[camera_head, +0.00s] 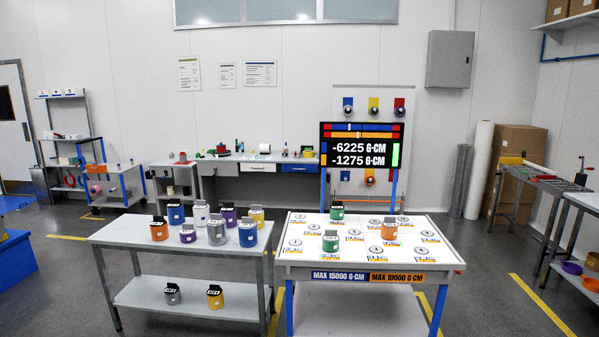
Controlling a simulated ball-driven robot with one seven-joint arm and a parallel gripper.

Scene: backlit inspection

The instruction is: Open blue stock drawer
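The blue drawer (299,168) is small and far off, at the right end of a row of drawer fronts under the top of the long bench (215,160) at the back wall. It looks flush with the bench front, so it appears closed. A white drawer (258,167) is to its left, and a grey drawer (221,169) is further left. A small handle shows faintly on the blue front. The display board stands just right of the blue drawer. My gripper is not in this view.
A grey two-level table (125,235) with several coloured canisters and a white balance table (290,257) with a few canisters stand in front, blocking the direct line to the bench. The display board (345,131) rises behind the balance table. Open floor (60,285) lies at the left.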

